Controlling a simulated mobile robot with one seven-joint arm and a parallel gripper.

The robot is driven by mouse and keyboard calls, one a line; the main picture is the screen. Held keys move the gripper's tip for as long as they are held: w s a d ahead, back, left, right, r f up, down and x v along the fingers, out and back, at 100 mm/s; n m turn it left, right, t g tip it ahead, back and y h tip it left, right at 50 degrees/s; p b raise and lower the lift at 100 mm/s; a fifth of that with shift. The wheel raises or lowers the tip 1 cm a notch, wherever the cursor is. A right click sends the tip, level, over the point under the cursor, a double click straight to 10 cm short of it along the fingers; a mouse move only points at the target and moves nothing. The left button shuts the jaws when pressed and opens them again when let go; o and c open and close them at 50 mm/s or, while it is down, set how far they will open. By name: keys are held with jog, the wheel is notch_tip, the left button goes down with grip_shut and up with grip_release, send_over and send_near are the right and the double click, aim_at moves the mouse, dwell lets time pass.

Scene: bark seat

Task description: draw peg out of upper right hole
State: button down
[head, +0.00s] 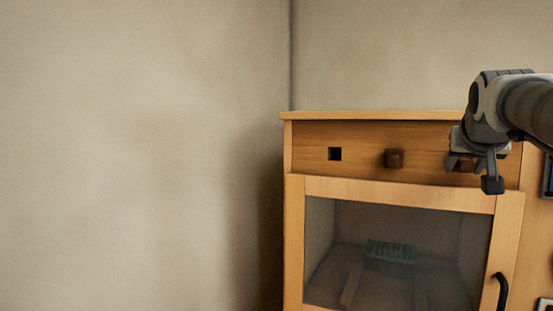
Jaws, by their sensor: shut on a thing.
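A second brown peg (466,164) shows at the right, partly covered by my gripper (475,171). My gripper is shut on this right peg, in front of the panel. The hole behind this peg is hidden, so I cannot tell how deep the peg sits.
Below the panel is a glazed door (400,195) with a black handle (501,291) at its right. A dark green ribbed object (391,252) lies behind the glass. Framed items stand partly in view at the right edge. Left of the cabinet is bare wall.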

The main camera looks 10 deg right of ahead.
jog(key=shift+s, duration=0.1)
jog(key=shift+s+a+b, duration=0.5)
jog(key=shift+s+a, duration=0.1)
jog(key=shift+s, duration=0.35)
jog(key=shift+s+a+b, duration=0.5)
jog(key=shift+s+a, duration=0.1)
jog(key=shift+s, duration=0.3)
jog(key=shift+s+a+b, duration=0.5)
jog(key=shift+s+a, duration=0.1)
jog(key=shift+s, duration=0.35)
jog(key=shift+s+a+r+b, duration=0.1)
jog(key=shift+s+a+b, duration=0.35)
jog(key=shift+s, duration=0.4)
jog(key=shift+s+a+r+b, duration=0.1)
jog(key=shift+s+a+b, duration=0.1)
jog(key=shift+s+a, duration=0.45)
jog(key=shift+d, duration=0.2)
